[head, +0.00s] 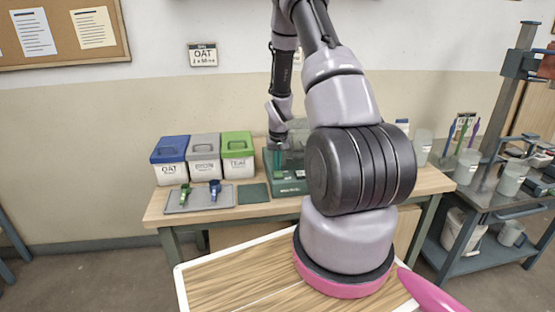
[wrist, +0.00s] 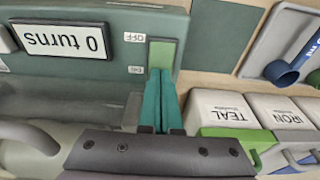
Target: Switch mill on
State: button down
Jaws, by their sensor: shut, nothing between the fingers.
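The mill (wrist: 60,60) is a dark green box with a display reading "0 turns", upside down in the wrist view. My gripper (wrist: 160,72) is shut and empty. Its teal fingertips are at the edge of the switch; I cannot tell if they touch it. In the head view the mill (head: 289,187) stands on the bench, partly hidden behind my arm, with my gripper (head: 272,160) just above it.
Blue (head: 170,158), grey (head: 204,156) and green (head: 238,154) lidded bins stand at the bench's back left. A grey tray (head: 200,206) with green and blue scoops lies before them. A dark green mat (head: 254,193) lies beside the mill. A cart (head: 497,190) with cups stands right.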

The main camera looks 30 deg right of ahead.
jog(key=shift+f, duration=0.1)
jog(key=shift+w+f, duration=0.15)
jog(key=shift+f, duration=0.05)
jog(key=shift+s, duration=0.2)
jog(key=shift+s+a+r, duration=0.15)
jog(key=shift+s+r, duration=0.05)
jog(key=shift+s, duration=0.4)
dwell(0.3)
jog(key=shift+r, duration=0.35)
notch_tip(320, 180, up, 13)
jog(key=s, duration=0.2)
jog(key=shift+s+a, duration=0.2)
jog(key=shift+a, duration=0.15)
